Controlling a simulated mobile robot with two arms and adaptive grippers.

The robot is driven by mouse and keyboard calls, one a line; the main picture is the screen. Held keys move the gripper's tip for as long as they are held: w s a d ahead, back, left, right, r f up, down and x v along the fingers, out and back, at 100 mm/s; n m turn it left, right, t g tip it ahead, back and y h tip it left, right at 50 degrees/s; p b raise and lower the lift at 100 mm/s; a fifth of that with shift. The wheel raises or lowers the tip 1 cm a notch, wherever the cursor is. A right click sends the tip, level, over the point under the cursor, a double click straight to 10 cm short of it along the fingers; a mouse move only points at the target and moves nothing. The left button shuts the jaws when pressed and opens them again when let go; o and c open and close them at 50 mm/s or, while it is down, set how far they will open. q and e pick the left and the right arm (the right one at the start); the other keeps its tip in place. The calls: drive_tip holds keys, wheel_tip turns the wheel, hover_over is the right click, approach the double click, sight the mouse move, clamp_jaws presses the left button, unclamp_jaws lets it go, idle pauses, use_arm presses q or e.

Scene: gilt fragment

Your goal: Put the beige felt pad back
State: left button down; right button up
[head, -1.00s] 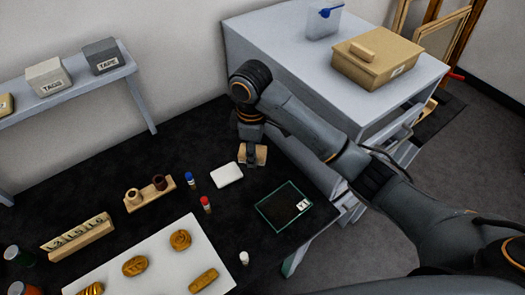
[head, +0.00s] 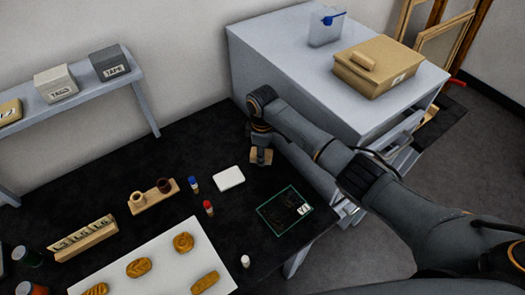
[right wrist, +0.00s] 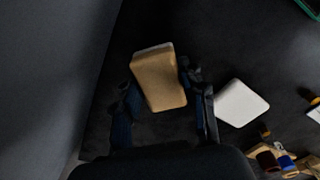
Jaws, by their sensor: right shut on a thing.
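The beige felt pad (head: 261,157) is at the far right part of the black table, beside the grey cabinet. My right gripper (head: 261,149) points down over it and is shut on it. In the right wrist view the pad (right wrist: 160,80) sits between the two fingers, slightly tilted, with a pale strip along its far edge. Whether it touches the table or hangs just above it, I cannot tell. My left gripper is in neither view.
A white pad (head: 229,178) lies close by. Red-capped (head: 208,208) and blue-capped (head: 193,184) vials stand near it. A green-edged dark tray (head: 284,211) is nearer the front. The grey cabinet (head: 290,60) bounds the right side. Bare black table (head: 190,145) lies to the left.

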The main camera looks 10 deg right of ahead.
drive_tip(key=shift+f, duration=0.1)
drive_tip(key=o, duration=1)
wheel_tip(320, 180, up, 10)
drive_tip(key=p, duration=1)
drive_tip(key=shift+r, duration=1.1)
